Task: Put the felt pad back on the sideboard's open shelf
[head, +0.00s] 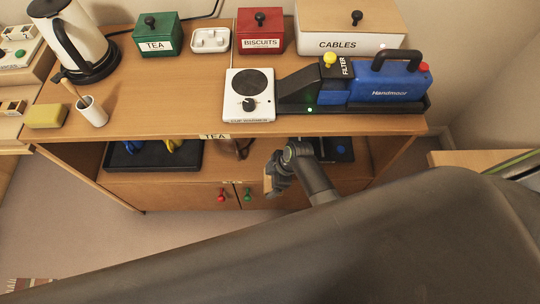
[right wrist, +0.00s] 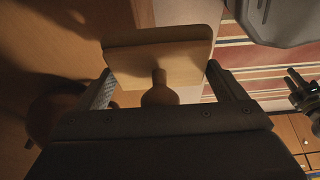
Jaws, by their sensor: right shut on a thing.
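The felt pad (right wrist: 185,62) is a pale wooden block with a round knob handle and a darker layer along its far side. My right gripper (right wrist: 160,92) is shut on it, with the block between the fingers in the right wrist view. In the head view, my right gripper (head: 272,178) is in front of the sideboard (head: 170,122), at the level of its open shelf (head: 225,172). Only a small tan part of the pad (head: 267,184) shows there. I cannot tell whether it touches the shelf.
On the shelf, a black tray (head: 185,163) with blue and yellow things lies left, and a dark item (head: 341,156) lies right behind my wrist. A brown thing (head: 243,147) hangs near the middle. Red (head: 221,196) and green (head: 247,194) knobs stick out below. The top overhangs the shelf.

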